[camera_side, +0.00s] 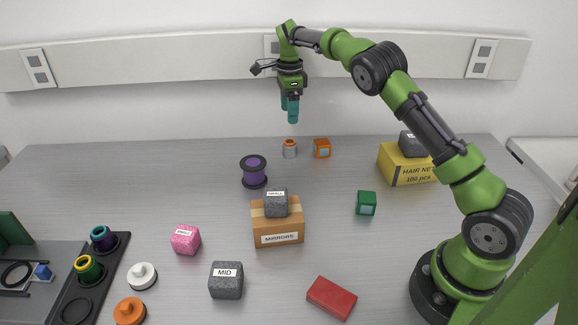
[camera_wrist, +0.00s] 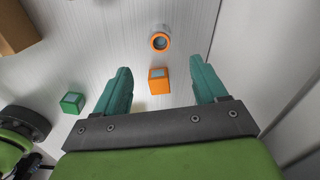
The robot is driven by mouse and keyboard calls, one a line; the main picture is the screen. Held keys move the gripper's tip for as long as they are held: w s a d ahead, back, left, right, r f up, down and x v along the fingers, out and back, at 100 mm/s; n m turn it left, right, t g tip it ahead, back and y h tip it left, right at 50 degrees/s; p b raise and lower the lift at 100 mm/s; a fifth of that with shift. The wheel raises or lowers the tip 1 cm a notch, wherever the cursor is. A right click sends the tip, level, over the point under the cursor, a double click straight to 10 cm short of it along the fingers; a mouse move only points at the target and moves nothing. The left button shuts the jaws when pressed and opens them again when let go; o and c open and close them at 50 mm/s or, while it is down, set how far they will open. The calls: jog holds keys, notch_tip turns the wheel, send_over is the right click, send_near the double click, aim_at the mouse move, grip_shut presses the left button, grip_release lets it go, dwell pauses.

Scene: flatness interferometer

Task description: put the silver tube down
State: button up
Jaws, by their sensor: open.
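The silver tube (camera_side: 290,150), with an orange rim, stands upright on the table near the back edge. In the wrist view the tube (camera_wrist: 159,42) is seen from above, ahead of the fingertips, as an orange ring with a grey-blue centre. My gripper (camera_side: 290,112) hangs above the tube in the side view, with clear air between them. In the wrist view my gripper (camera_wrist: 163,78) has its two teal fingers wide apart with nothing held between them.
An orange cube (camera_side: 322,148) stands just right of the tube. A purple spool (camera_side: 253,171) is to the left. A cardboard box (camera_side: 278,230) with a grey block (camera_side: 276,203) on top is in front. A green cube (camera_side: 366,203) and a yellow box (camera_side: 405,168) stand at the right.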

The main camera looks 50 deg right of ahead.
jog(key=s+a+r+n+t+y, duration=0.1)
jog(key=s+a+r+n+t, duration=0.1)
jog(key=s+a+r+n, duration=0.35)
jog(key=s+a+r+n+t+y, duration=0.15)
jog(key=s+r+n, duration=0.25)
jog(key=s+r, duration=0.4)
jog(key=s+a+n+t, duration=0.1)
jog(key=s+a+n, duration=0.2)
jog(key=s, duration=0.3)
jog(key=s+a+f+n+t, duration=0.1)
jog(key=s+a+n, duration=0.2)
jog(key=s, duration=0.3)
jog(key=s+a+f+n+t, duration=0.1)
jog(key=s+a+n, duration=0.2)
jog(key=s+n, duration=0.2)
jog(key=shift+s+a+f+t, duration=0.2)
jog(key=shift+s+t, duration=0.15)
jog(key=shift+s, duration=0.5)
